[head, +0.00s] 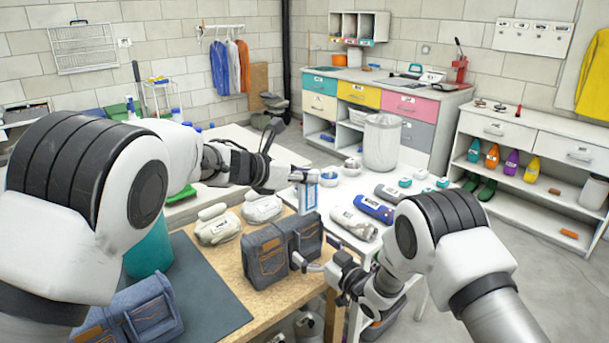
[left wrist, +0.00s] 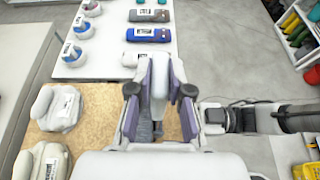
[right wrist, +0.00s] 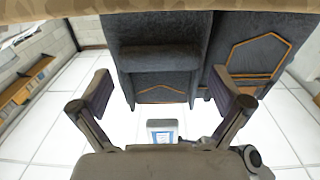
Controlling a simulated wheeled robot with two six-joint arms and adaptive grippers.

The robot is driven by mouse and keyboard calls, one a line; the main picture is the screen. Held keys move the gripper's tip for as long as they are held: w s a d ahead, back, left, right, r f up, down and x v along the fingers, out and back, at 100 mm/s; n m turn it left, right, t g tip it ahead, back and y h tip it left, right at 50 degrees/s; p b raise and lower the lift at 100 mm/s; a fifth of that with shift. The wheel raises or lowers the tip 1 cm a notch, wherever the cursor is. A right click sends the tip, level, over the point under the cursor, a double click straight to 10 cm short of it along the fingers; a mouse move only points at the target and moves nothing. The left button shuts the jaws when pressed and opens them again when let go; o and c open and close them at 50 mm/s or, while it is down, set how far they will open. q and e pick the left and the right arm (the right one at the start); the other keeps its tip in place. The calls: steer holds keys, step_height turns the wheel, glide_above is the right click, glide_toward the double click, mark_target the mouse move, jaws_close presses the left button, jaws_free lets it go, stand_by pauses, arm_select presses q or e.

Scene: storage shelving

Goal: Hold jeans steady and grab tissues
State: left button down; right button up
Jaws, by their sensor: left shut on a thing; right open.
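A small blue-and-white tissue pack (head: 308,197) hangs in my left gripper (head: 302,175), which is shut on it above the far end of the folded jeans. It also shows in the right wrist view (right wrist: 163,131). Two dark blue folded jeans, a near one (head: 264,257) and a far one (head: 303,236), stand side by side at the right edge of the wooden table. My right gripper (head: 308,267) is open beside the jeans. In the right wrist view the jeans (right wrist: 160,58) are in front of its spread fingers; whether they touch is unclear.
A shelf unit (head: 530,150) is at the right.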

mark_target(299, 188)
steer(key=v, duration=1.1)
steer(key=shift+s+d, duration=0.2)
steer(key=shift+s, duration=0.1)
steer(key=x, duration=1.1)
arm_select(q)
steer(key=shift+f, duration=0.2)
arm_select(e)
steer(key=shift+w+a, duration=0.35)
steer(key=shift+w, duration=0.2)
arm_select(q)
step_height(299, 188, down, 3)
steer(key=shift+r, duration=0.2)
arm_select(e)
steer(key=shift+s+d, duration=0.1)
arm_select(q)
steer(key=shift+f, duration=0.35)
